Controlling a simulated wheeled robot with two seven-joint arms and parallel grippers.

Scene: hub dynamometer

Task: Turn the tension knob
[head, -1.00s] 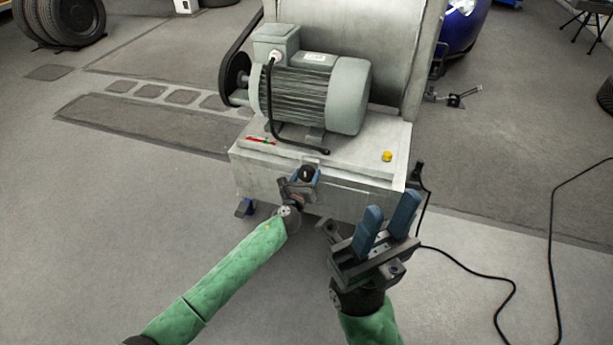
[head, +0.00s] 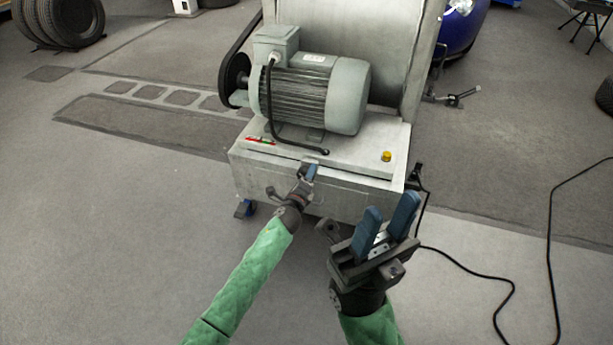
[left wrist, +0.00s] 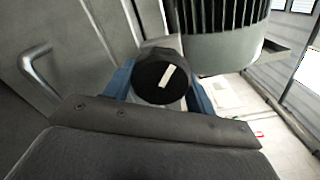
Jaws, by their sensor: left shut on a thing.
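The tension knob (left wrist: 160,82) is round and black with a white pointer mark, seen in the left wrist view. The mark leans up and to the right there. My left gripper (head: 309,173) is at the front of the grey machine box, and its blue fingers (left wrist: 119,82) are closed on the knob's two sides. In the head view the gripper hides the knob. My right gripper (head: 388,213) is open and empty, with its blue fingers pointing up, in front of the box's right part.
The grey machine box (head: 290,190) carries an electric motor (head: 310,92). A red and green scale (head: 261,140) and a yellow button (head: 386,156) are on its top. A black cable (head: 500,288) lies on the floor at the right.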

